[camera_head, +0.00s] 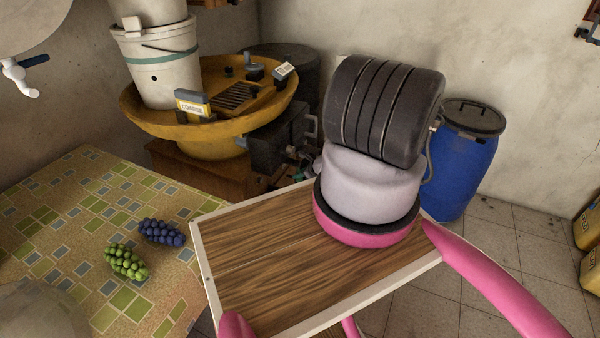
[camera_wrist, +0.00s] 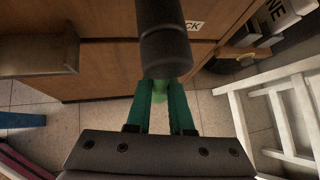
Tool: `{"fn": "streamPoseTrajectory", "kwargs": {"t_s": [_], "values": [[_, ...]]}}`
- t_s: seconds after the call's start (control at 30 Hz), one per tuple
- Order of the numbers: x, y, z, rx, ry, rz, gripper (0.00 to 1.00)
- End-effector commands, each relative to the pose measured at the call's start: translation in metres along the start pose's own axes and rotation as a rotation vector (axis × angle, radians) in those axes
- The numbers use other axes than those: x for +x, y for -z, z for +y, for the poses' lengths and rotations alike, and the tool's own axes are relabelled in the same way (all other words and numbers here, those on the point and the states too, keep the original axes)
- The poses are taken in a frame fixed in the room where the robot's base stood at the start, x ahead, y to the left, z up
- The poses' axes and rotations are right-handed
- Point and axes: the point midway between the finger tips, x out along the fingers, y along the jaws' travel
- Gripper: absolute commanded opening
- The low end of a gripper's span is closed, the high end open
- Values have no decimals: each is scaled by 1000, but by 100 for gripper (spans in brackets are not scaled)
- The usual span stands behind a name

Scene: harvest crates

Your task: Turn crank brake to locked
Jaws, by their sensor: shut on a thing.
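In the wrist view a thick dark grey cylindrical handle (camera_wrist: 165,40), which I take to be the crank brake, stands in front of a brown wooden cabinet. My gripper (camera_wrist: 163,82) has its two green fingers shut at the handle's lower end. Part of a white label (camera_wrist: 193,25) ending in "CK" shows on the wood just right of the handle; the rest is hidden. In the head view the brake and my gripper are largely hidden, so the brake's angle is hard to tell.
A yellow basin (camera_head: 140,110) on a wooden stand holds a white bucket (camera_head: 160,65). A blue barrel (camera_head: 450,170) stands at the right. A table (camera_head: 60,215) at the left bears blue grapes (camera_head: 161,232) and green grapes (camera_head: 126,263). White slatted furniture (camera_wrist: 235,112) stands right of my gripper.

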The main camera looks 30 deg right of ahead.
Motion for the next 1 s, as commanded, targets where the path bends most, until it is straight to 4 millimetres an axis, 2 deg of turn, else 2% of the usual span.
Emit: {"fn": "streamPoseTrajectory", "kwargs": {"t_s": [0.03, 0.4, 0.87, 0.9, 0.97, 1.0], "values": [[-2, 8, -1, 25, -15, 16, 0], [-3, 9, 8, 113, -104, 42, 0], [-3, 9, 10, 122, -115, 44, 0], [-3, 9, 10, 122, -115, 44, 24], [-3, 8, 10, 121, -115, 44, 47], [-3, 8, 11, 121, -116, 43, 50]]}}
